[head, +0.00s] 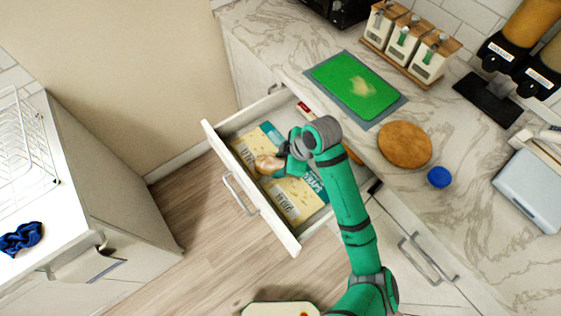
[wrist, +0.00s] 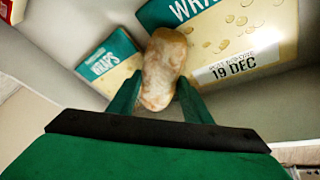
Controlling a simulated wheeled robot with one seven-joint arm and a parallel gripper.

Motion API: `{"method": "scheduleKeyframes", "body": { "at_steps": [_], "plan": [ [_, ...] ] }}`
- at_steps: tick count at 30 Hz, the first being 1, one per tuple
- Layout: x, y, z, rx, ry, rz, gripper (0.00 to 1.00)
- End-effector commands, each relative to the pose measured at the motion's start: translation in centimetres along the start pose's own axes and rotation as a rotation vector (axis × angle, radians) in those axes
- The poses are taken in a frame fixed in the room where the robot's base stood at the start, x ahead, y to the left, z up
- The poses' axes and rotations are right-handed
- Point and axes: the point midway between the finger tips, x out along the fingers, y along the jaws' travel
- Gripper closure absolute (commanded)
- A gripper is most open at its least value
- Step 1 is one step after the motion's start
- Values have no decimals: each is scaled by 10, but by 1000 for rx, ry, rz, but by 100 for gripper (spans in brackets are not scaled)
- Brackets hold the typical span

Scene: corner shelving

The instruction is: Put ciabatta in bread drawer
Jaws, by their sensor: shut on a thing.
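The ciabatta (head: 268,164) is a small pale-brown loaf, held over the open drawer. In the wrist view the ciabatta (wrist: 163,68) sits between the green fingers of my gripper (wrist: 158,100), which is shut on it. My gripper (head: 280,162) also shows in the head view, reaching into the drawer's area. The open drawer (head: 250,194) is white and pulled out from under the counter. I cannot tell whether the loaf touches what lies below it.
Wraps packets (head: 292,200) lie in the drawer, with another packet (wrist: 109,64) at left in the wrist view. On the counter are a green board (head: 356,88), a round wooden board (head: 404,144) and a blue lid (head: 439,177). A white unit with a wire rack (head: 22,150) stands left.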

Motion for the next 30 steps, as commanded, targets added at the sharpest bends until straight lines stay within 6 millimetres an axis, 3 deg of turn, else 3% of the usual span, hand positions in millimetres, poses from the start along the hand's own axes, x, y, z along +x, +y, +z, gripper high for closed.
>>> {"method": "scheduleKeyframes", "body": {
  "at_steps": [1, 3, 16, 30],
  "plan": [
    [0, 0, 0, 0, 0, 0, 48],
    [0, 0, 0, 0, 0, 0, 36],
    [-9, 2, -4, -3, 0, 1, 36],
    [-99, 2, -5, -2, 0, 3, 36]
  ]
}}
